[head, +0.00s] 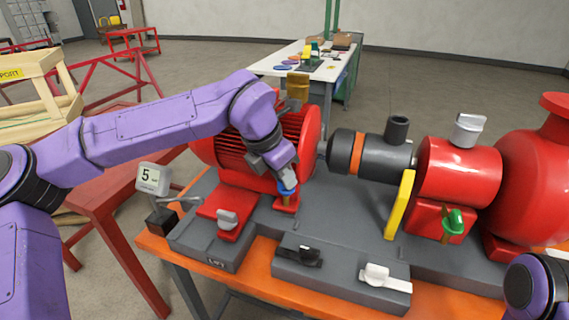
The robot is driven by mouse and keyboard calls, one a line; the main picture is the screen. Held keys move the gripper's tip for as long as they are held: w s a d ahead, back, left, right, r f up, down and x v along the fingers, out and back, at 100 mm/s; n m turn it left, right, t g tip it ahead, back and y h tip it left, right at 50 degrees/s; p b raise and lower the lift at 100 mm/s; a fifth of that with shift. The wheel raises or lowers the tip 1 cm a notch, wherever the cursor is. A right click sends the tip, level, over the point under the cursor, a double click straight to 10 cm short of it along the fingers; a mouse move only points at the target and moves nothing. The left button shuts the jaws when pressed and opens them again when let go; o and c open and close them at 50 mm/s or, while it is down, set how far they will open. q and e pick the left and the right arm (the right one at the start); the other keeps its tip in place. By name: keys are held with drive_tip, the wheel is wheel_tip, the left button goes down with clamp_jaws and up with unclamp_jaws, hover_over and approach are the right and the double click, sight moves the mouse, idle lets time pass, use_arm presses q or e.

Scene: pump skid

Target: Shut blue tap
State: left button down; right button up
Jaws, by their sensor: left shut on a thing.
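The blue tap (287,190) sits low at the front of the red motor (229,155), on a short brass-coloured stem above a red foot. My left arm reaches in from the left, and my left gripper (286,178) points down over the tap. Its fingers are shut on the tap's blue handle and hide most of it. The handle's exact angle cannot be told. My right arm shows only as a link at the bottom right corner; its gripper is out of view.
A green tap (453,221) and a yellow lever (399,205) are on the right. Black (299,253) and white (377,274) switches sit on the front grey block. The red pump casing (535,165) fills the right side.

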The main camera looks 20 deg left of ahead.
use_arm(q)
drive_tip(key=m+g+p, duration=0.1)
drive_tip(key=m+p, duration=0.2)
drive_tip(key=p, duration=0.2)
drive_tip(key=m+g+h+p, duration=0.1)
drive_tip(key=m+p, duration=0.3)
drive_tip(key=p, duration=0.1)
drive_tip(key=shift+w+a+r+h, duration=0.1)
drive_tip(key=shift+r+h, duration=0.1)
drive_tip(key=shift+h, duration=0.1)
drive_tip(key=shift+f+m+g+p, duration=0.2)
drive_tip(key=shift+m+g+p, duration=0.2)
drive_tip(key=shift+m+p, duration=0.55)
drive_tip(key=c, duration=1.1)
unclamp_jaws()
